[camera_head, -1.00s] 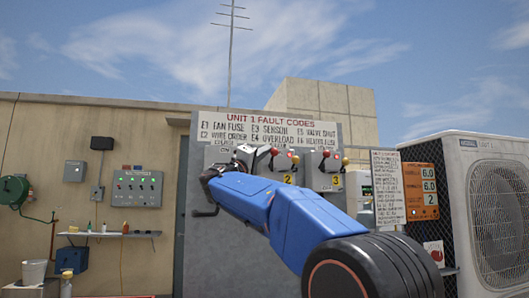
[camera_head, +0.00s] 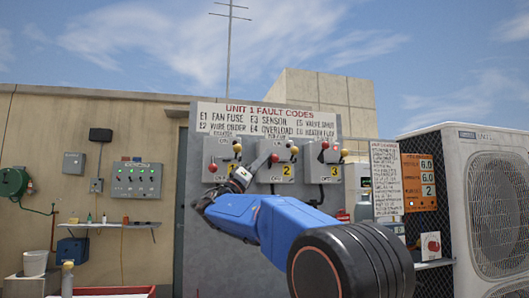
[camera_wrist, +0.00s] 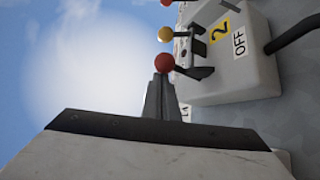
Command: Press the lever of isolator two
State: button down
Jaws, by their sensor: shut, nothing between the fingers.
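Isolator two (camera_head: 263,175) is the grey box in the middle of a row of three on the grey panel, with a yellow "2" label. In the wrist view the isolator (camera_wrist: 258,62) fills the upper right, with "2" and "OFF" on its face. A red knob (camera_wrist: 164,63) and a yellow knob (camera_wrist: 165,34) stand out from it beside dark lever arms. My gripper (camera_wrist: 160,82) is shut and empty, its tips at the red knob; I cannot tell whether they touch. In the head view my gripper (camera_head: 262,162) reaches to the box's left side.
Isolator one (camera_head: 222,150) stands close on the left and isolator three (camera_head: 325,160) on the right, both with protruding knobs. A fault-code sign (camera_head: 268,121) hangs above. A condenser unit (camera_head: 490,205) stands at the right. A control box (camera_head: 136,180) is on the left wall.

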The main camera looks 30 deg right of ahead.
jog(key=shift+g, duration=0.3)
jog(key=shift+w+d+f, duration=0.1)
jog(key=shift+w+f, duration=0.1)
jog(key=shift+f, duration=0.45)
jog(key=shift+w+f, duration=0.25)
jog(key=shift+f, duration=0.4)
jog(key=shift+w+d+f, duration=0.1)
jog(key=shift+w+f, duration=0.1)
jog(key=shift+f, duration=0.45)
jog(key=shift+w+f, duration=0.15)
jog(key=shift+f, duration=0.05)
jog(key=w+a+f, duration=0.4)
jog(key=a+f, duration=0.2)
jog(key=shift+f, duration=0.3)
jog(key=shift+w, duration=0.1)
